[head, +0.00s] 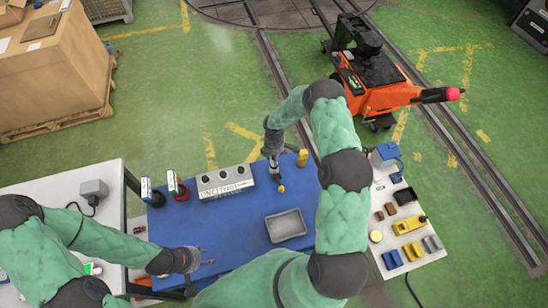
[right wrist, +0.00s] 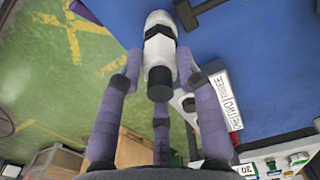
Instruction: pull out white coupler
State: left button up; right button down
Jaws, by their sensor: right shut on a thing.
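The white coupler (right wrist: 160,42) is a white cylinder with black bands and a dark end; it shows in the right wrist view between the fingers of my right gripper (right wrist: 159,62). The fingers are shut on it. In the head view my right gripper (head: 274,163) points down over the far part of the blue table, and the coupler is too small and covered to make out. My left gripper (head: 207,256) is open and empty above the table's near left part.
A labelled white box with dark knobs (head: 226,183) stands left of my right gripper. A grey tray (head: 285,225) and a yellow cylinder (head: 302,157) are on the blue table (head: 235,225). A side table at right holds a yellow box (head: 409,224) and small parts. An orange cart (head: 385,98) stands behind.

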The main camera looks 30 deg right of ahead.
jog(key=shift+r, duration=0.1)
dwell(0.3)
jog(key=shift+r+p, duration=1.35)
jog(key=shift+r, duration=1.7)
jog(key=shift+r+p, duration=1.25)
jog(key=shift+r, duration=1.25)
